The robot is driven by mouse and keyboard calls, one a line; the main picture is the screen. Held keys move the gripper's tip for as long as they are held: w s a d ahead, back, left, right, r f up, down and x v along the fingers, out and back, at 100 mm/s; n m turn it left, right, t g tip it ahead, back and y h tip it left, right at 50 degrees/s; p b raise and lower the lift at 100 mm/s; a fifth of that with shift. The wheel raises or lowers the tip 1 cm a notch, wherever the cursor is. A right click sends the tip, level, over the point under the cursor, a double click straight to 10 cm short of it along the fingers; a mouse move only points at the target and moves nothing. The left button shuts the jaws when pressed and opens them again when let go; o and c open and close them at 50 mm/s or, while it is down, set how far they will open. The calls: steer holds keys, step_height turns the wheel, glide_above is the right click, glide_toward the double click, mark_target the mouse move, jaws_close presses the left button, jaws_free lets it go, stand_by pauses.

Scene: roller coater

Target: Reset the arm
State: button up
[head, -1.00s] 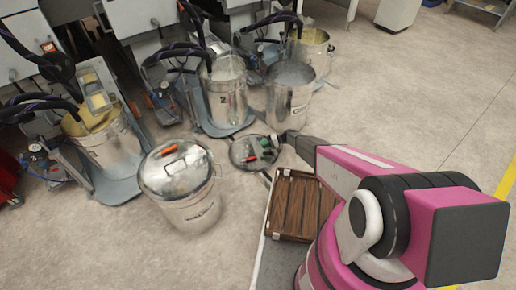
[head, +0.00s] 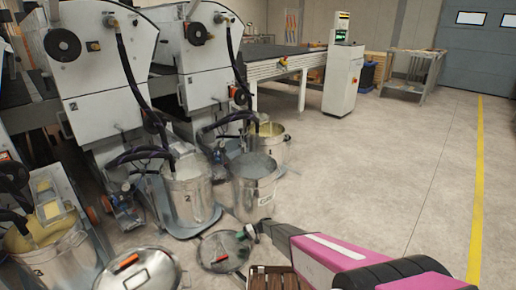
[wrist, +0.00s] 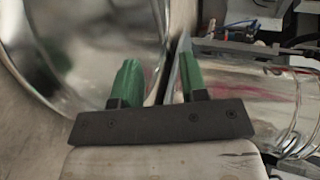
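My gripper (wrist: 158,80) has two green fingers on a dark bracket. In the wrist view the fingers stand apart, with a narrow gap between them. Nothing is clearly clamped there. In the head view my gripper (head: 248,234) is at the lower middle, on the end of my pink and black arm. A round metal lid (head: 214,256) with a red handle shows just left of it; I cannot tell whether they touch. A large shiny curved metal surface (wrist: 80,45) fills the left of the wrist view, close behind the left finger.
Metal buckets (head: 187,200) and (head: 254,185) stand left of and beyond my gripper, before grey machines (head: 95,70). A lidded bucket (head: 140,275) is at lower left. A brown slatted crate (head: 272,280) lies below my arm. The floor (head: 400,180) at right is clear.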

steer(key=s+d+r+m+t+h, duration=0.1)
steer(key=s+d+r+h, duration=0.3)
steer(key=s+d+r, duration=0.5)
steer(key=s+d+r+m+t+h, duration=0.2)
steer(key=s+d+r, duration=0.8)
steer(key=r, duration=1.2)
steer(key=s+d+r+m+t+h, duration=0.2)
steer(key=s+d+r+h, duration=0.5)
steer(key=d+r, duration=0.8)
steer(key=s+r, duration=0.1)
steer(key=s, duration=0.1)
steer(key=shift+s+r, duration=0.35)
steer(key=shift+s, duration=0.05)
